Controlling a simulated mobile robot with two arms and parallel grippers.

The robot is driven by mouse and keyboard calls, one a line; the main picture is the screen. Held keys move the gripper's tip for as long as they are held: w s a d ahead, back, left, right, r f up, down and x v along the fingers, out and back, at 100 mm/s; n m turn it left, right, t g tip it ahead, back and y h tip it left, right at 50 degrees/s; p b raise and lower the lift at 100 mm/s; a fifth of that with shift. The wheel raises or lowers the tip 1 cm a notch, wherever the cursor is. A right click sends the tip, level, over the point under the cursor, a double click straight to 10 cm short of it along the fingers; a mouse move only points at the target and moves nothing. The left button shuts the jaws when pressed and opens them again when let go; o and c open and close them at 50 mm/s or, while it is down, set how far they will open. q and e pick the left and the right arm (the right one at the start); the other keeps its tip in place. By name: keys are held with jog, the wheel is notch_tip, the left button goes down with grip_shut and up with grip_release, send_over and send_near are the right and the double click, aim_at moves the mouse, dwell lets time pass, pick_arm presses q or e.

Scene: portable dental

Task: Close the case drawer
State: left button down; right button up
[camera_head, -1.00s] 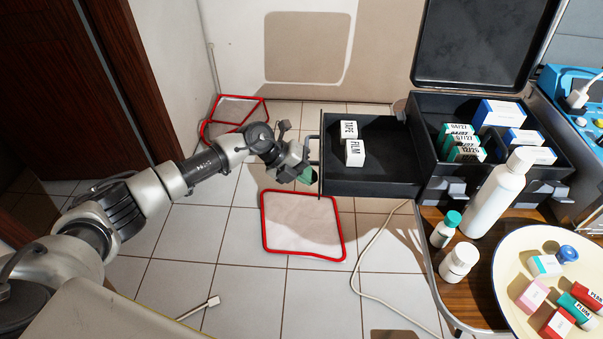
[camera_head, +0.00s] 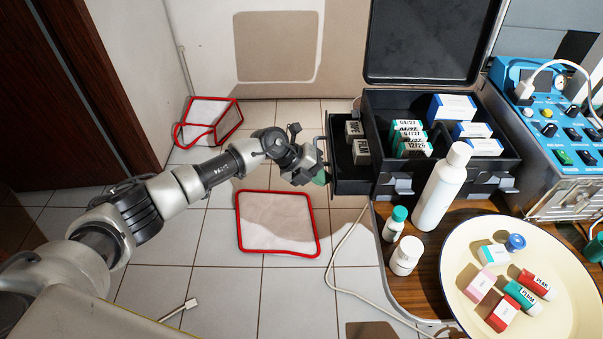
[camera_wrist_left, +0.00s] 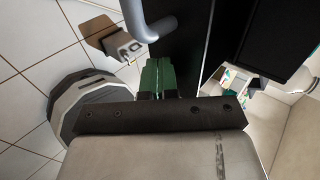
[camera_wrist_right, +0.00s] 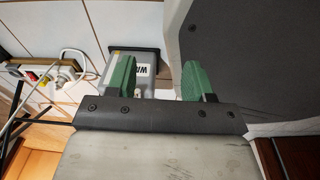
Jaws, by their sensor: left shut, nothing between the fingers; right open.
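The black case (camera_head: 400,182) stands at the right with its lid (camera_head: 430,42) raised. Its drawer (camera_head: 350,184) sticks out to the left, partly open, with two small labelled boxes (camera_head: 357,140) inside. My left gripper (camera_head: 320,178) is at the outer end of the drawer, by the grey handle (camera_head: 319,150). In the left wrist view its green fingers (camera_wrist_left: 158,76) are shut together, with the handle bar (camera_wrist_left: 150,30) just beyond them and the dark drawer front beside them. Whether they touch the front is hidden. My right gripper (camera_wrist_right: 158,78) is open and empty in the right wrist view.
A wooden table (camera_head: 400,285) holds white bottles (camera_head: 440,188) and a cream tray (camera_head: 460,290) of small boxes. A blue device (camera_head: 560,125) stands at the right.

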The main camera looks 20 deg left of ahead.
aim_at(358, 177)
pick_arm(q)
jog(key=w+d, duration=0.1)
jog(key=d, duration=0.5)
jog(key=w+d, duration=0.1)
jog(key=d, duration=0.1)
jog(key=shift+w+d+b, duration=0.3)
jog(key=shift+d+b, duration=0.05)
jog(key=shift+d, duration=0.3)
jog(key=shift+d+r, duration=0.1)
pick_arm(e)
jog(key=shift+s+a+f, duration=0.15)
jog(key=shift+a, duration=0.35)
jog(key=shift+s+a+f, duration=0.1)
jog(key=shift+a, duration=0.35)
jog(key=shift+d, duration=0.1)
